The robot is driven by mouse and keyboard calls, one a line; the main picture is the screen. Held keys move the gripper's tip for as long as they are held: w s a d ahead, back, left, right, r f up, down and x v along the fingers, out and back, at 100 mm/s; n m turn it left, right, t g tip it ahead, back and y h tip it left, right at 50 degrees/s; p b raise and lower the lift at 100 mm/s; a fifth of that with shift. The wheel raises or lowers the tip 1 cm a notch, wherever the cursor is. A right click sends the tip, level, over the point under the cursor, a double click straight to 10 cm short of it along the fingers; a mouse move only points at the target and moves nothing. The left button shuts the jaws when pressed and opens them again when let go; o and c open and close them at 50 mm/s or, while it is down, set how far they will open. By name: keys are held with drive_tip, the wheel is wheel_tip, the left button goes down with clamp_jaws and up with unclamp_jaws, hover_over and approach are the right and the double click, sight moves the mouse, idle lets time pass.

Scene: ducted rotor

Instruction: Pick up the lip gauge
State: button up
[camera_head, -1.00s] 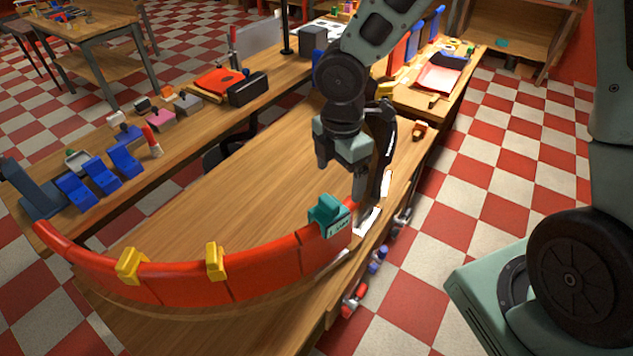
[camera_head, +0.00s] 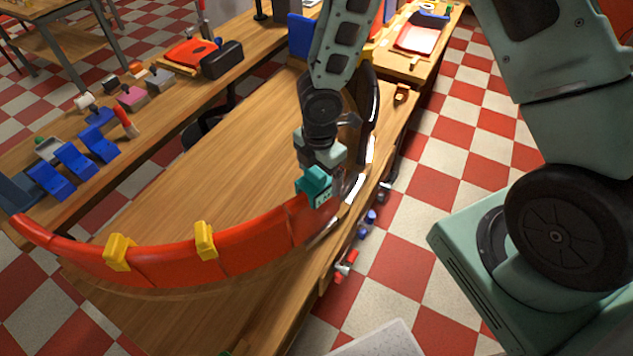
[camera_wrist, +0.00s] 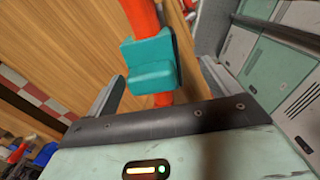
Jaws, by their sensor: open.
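The lip gauge, a teal block (camera_head: 315,188), sits on the right end of the red curved duct lip (camera_head: 255,243). In the wrist view the teal gauge (camera_wrist: 150,66) straddles the red lip (camera_wrist: 142,14), between my two grey fingers. My gripper (camera_head: 318,168) is directly over the gauge in the head view. In the wrist view my gripper (camera_wrist: 162,74) is open, with one finger on each side of the gauge and visible gaps. The fingertips are hidden in the head view.
Two yellow clips (camera_head: 119,252) (camera_head: 205,240) sit on the lip farther left. The wooden bench (camera_head: 225,165) is mostly clear behind the lip. Blue holders (camera_head: 75,162) and small blocks stand on the left bench. Small tools hang along the bench's right edge.

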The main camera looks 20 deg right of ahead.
sight(316, 184)
drive_tip(key=f, duration=0.5)
drive_tip(key=shift+w+a, duration=0.2)
drive_tip(key=shift+w, duration=0.15)
drive_tip(key=c, duration=1.2)
drive_tip(key=shift+r, duration=0.1)
wheel_tip(316, 184, up, 9)
drive_tip(key=shift+r+p, duration=0.15)
drive_tip(key=shift+p, duration=0.4)
wheel_tip(316, 184, up, 6)
drive_tip(key=p, duration=0.4)
drive_tip(key=shift+f+p, duration=0.25)
drive_tip(key=shift+p, duration=0.1)
